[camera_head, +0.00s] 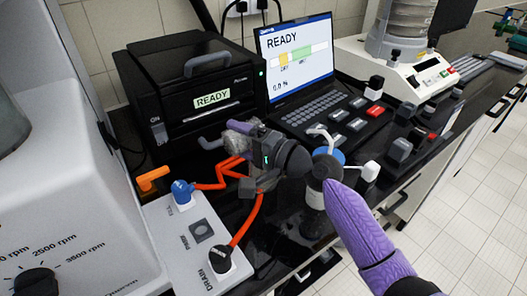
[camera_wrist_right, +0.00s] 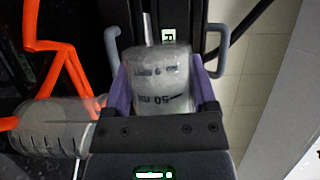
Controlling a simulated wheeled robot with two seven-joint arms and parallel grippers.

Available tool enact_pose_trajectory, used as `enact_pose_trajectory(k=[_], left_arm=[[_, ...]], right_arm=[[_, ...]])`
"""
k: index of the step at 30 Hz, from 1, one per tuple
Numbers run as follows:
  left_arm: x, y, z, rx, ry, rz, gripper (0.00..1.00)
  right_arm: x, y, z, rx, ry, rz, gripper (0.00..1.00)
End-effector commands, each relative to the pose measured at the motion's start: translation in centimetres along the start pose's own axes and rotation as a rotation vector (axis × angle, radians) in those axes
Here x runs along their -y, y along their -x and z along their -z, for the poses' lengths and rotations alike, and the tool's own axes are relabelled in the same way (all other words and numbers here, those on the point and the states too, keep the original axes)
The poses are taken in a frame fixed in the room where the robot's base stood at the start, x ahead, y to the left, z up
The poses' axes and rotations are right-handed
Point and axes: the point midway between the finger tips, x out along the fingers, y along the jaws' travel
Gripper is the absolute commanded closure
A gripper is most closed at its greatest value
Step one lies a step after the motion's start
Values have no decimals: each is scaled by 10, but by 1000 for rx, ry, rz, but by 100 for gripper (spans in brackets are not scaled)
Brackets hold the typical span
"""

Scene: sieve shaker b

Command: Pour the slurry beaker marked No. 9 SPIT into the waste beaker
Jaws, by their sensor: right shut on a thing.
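My right gripper (camera_head: 240,130) is shut on a clear slurry beaker. In the right wrist view the beaker (camera_wrist_right: 163,82) sits between the two purple fingers (camera_wrist_right: 163,88), with upside-down print showing "9", "SPIT" and "50 ml". In the head view the grey gripper body mostly hides it; it looks tipped over on its side. A second clear beaker (camera_wrist_right: 48,127), likely the waste beaker, shows in the right wrist view beside the fingers, to the left. It is blurred, and I cannot make out its contents. The left gripper is not in view.
A black printer-like box (camera_head: 185,75) marked READY stands behind the gripper, with a screen (camera_head: 295,50) and keyboard to its right. Orange tubes (camera_head: 240,235) run beside the gripper to a white panel (camera_head: 195,235) marked DRAIN. Several knobs crowd the bench at right.

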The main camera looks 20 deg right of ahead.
Motion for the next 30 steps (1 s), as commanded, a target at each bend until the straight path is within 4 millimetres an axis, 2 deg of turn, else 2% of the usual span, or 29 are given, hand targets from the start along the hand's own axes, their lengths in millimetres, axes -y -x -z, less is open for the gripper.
enact_pose_trajectory(k=[30], left_arm=[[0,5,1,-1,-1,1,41]], right_arm=[[13,2,4,0,-103,44,85]])
